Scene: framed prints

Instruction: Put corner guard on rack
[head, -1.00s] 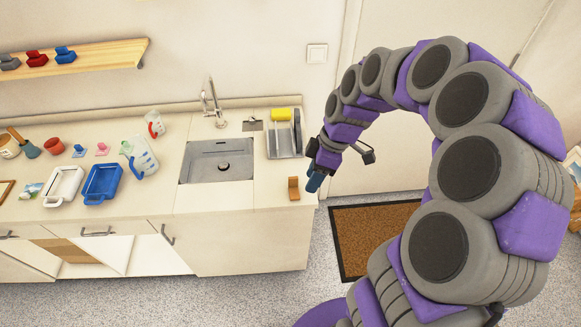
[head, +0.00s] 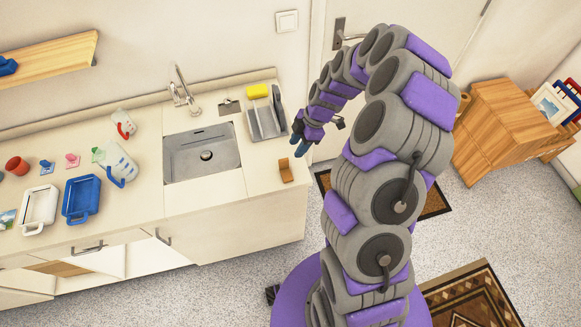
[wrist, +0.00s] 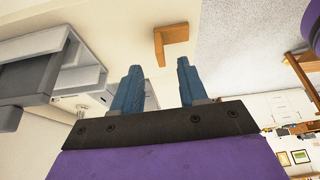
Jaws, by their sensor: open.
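The corner guard, a small orange-brown L-shaped piece (head: 285,171), stands near the counter's front right corner. It also shows in the wrist view (wrist: 171,41), just beyond the fingertips. My gripper (head: 298,146) is above the right end of the counter, close to the guard. In the wrist view its two blue fingers (wrist: 157,80) are apart with nothing between them, and the guard is not between them. A wooden rack (head: 505,115) with framed prints stands on the floor at the far right. I cannot tell which of its parts are bare.
A grey dish rack (head: 266,122) with a yellow sponge stands behind the guard, also large at left in the wrist view (wrist: 50,75). The sink (head: 203,152) lies left of it. Trays and a jug (head: 118,160) fill the left counter. Open floor and a patterned rug (head: 468,300) lie right.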

